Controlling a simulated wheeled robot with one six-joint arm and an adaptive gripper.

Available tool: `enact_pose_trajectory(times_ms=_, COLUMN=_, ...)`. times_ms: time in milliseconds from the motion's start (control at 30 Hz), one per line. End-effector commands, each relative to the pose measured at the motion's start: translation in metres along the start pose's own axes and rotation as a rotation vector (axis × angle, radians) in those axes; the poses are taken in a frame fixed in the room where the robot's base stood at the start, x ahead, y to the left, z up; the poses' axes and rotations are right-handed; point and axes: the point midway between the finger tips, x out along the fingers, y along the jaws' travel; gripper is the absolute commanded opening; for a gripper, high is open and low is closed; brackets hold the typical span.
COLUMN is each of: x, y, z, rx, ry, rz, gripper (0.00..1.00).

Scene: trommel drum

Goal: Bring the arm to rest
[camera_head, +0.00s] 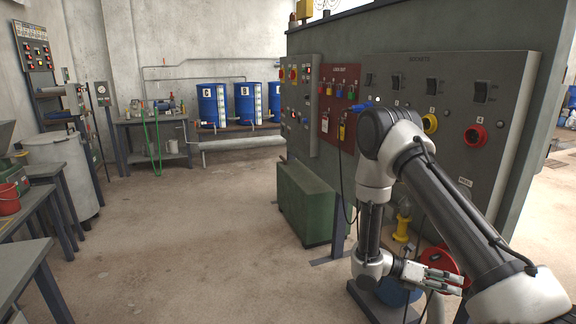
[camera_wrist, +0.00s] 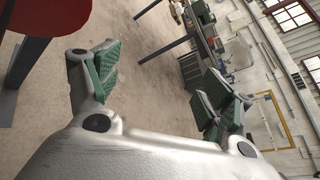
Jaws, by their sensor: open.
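My gripper (camera_head: 446,281) hangs low at the right in the head view, at the end of my folded arm, with its fingers toward the right. In the wrist view my gripper (camera_wrist: 150,88) has its two green-padded fingers wide apart. Nothing is between them; only the floor and a distant bench show there. In the head view a red round thing (camera_head: 440,259) is just behind my gripper; I cannot tell if they touch. A red surface also shows at the top left of the wrist view (camera_wrist: 38,18), beside one finger.
The grey socket panel (camera_head: 455,90) and red lockout board (camera_head: 340,85) stand behind my arm. A green box (camera_head: 305,205) sits on the floor left of it. Benches (camera_head: 25,265) line the left side. Blue drums (camera_head: 212,105) stand at the back. The middle floor is clear.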

Motion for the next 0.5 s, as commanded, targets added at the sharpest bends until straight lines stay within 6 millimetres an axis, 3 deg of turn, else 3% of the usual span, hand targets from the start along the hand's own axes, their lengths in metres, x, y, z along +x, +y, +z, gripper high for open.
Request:
enact_pose_trajectory(times_ms=267, x=-0.019, y=-0.103, z=0.027, rx=0.621, ry=0.415, rz=-0.147, gripper=0.8)
enact_pose_trajectory(times_ms=500, x=-0.051, y=-0.184, z=0.04, rx=1.119, ry=0.811, rz=-0.293, gripper=0.8)
